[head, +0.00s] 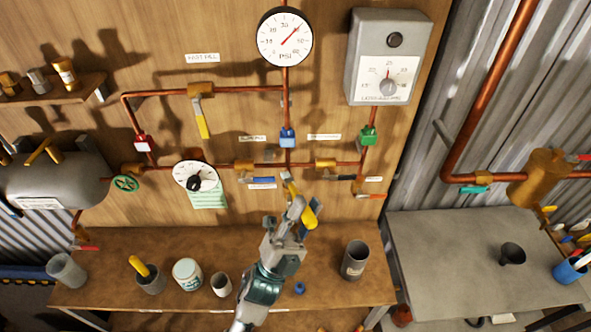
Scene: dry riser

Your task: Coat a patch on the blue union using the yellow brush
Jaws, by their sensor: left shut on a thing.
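The blue union (288,138) sits on the vertical copper pipe below the round PSI gauge, just above the horizontal pipe run. My left gripper (296,204) is shut on the yellow brush (310,216). The brush's yellow handle sticks out to the right of the fingers, and its head end points up toward the pipes. The brush head is small and partly hidden by the fingers. In the picture it lies below the union and apart from it. I cannot make out any coated patch on the union. My right gripper is out of view.
The wooden bench (215,250) holds a white labelled jar (187,274), a cup with a yellow handle (150,281), a small cup (221,285) and a dark cup (355,260). Red (142,144) and green (368,136) unions flank the blue one. Valve levers stick out near the pipes.

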